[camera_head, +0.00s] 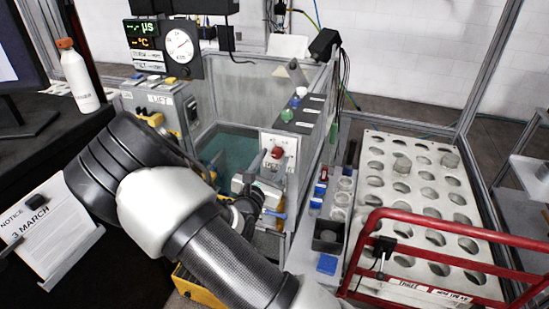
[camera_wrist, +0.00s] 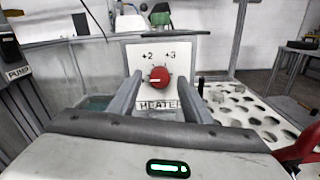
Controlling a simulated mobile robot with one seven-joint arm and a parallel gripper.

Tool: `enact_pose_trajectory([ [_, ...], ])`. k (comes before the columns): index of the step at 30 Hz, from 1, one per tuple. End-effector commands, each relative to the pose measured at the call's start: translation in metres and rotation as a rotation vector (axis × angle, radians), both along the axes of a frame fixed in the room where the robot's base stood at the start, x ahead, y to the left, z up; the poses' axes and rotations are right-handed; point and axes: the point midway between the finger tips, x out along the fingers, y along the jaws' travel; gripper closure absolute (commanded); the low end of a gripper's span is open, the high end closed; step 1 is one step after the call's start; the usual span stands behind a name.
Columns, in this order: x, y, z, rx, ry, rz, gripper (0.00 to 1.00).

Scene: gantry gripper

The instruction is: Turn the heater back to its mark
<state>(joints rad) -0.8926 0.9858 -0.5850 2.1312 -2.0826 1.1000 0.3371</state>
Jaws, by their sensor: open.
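The heater panel is a white plate (camera_wrist: 137,55) with the marks +2 and +3 above and the word HEATER below. Its round red knob (camera_wrist: 160,75) has a pale pointer line that seems to lie toward the left. In the head view the red knob (camera_head: 277,153) stands on its white plate beside the tank. My gripper (camera_wrist: 162,82) is open, with one finger on each side of the knob in the wrist view. It looks empty; whether the fingers reach the knob's depth is unclear. In the head view my gripper (camera_head: 258,192) is just below and in front of the panel.
A water tank (camera_head: 222,140) lies behind my arm. A red rail (camera_head: 440,222) and a white plate with round holes (camera_head: 376,215) are at right. Small blue-capped vials (camera_head: 317,200) stand between. A display with a dial (camera_head: 180,46) hangs above. A white bottle (camera_head: 80,78) stands at left.

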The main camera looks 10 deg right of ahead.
Motion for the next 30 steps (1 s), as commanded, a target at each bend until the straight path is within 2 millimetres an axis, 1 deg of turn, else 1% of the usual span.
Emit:
enact_pose_trajectory([
  [3, 0.009, -0.0058, -0.0001, 0.0, 0.0, -0.001, 0.55],
  [5, 0.0115, -0.0069, -0.0002, 0.0, 0.0, 0.0, 0.55],
  [14, 0.0129, -0.0078, -0.0003, 0.0, 0.001, 0.0, 0.55],
  [21, 0.0128, -0.0077, -0.0002, 0.0, 0.0, 0.0, 0.96],
  [30, 0.0128, -0.0078, -0.0006, 0.03, -0.017, -0.001, 0.96],
])
